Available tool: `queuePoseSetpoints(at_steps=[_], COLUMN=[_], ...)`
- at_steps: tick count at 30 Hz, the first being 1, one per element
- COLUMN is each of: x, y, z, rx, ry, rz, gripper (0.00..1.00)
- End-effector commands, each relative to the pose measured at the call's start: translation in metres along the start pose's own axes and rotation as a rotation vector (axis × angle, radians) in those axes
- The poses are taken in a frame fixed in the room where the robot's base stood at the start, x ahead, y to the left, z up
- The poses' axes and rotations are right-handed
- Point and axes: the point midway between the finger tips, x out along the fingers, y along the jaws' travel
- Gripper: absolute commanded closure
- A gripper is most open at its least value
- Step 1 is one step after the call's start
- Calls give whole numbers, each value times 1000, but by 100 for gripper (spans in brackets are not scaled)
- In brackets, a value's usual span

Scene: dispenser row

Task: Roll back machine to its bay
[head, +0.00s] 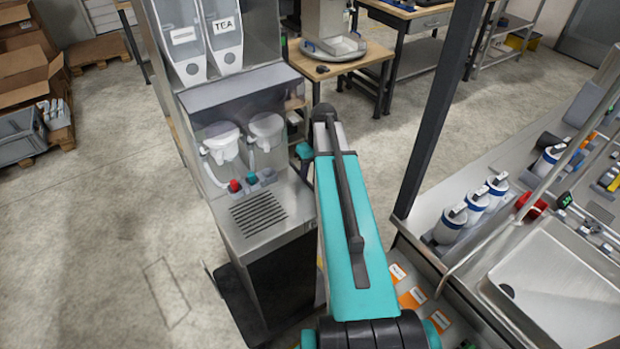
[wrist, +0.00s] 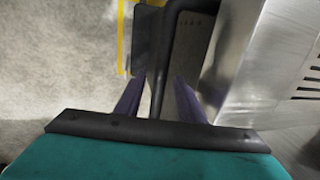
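The machine (head: 235,90) is a tall steel dispenser labelled TEA, with two white spouts and a slotted drip tray (head: 258,213). It stands upright left of my teal arm in the head view. Its steel side fills the right of the wrist view (wrist: 265,60). A dark bent bar (wrist: 182,35) beside it runs down between the purple fingers of my gripper (wrist: 160,80). The fingers stand apart, with a gap visible on each side of the bar. I cannot tell which marking is the bay.
A yellow floor line (wrist: 122,35) shows in the wrist view. The concrete floor left of the machine is open, with a faint rectangle (head: 167,292). Boxes (head: 25,80) stand far left. A dark post (head: 435,110) and a counter with canisters (head: 475,205) are at right.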

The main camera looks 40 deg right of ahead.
Motion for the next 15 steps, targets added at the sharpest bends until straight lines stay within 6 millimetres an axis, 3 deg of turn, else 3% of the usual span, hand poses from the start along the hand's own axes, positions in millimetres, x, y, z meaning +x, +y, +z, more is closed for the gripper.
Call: queuePoseSetpoints(at_steps=[10,15], x=[2,2], y=[0,-1], z=[0,0], rx=[-1,-1], ry=[0,0], rz=[0,0], gripper=[66,95])
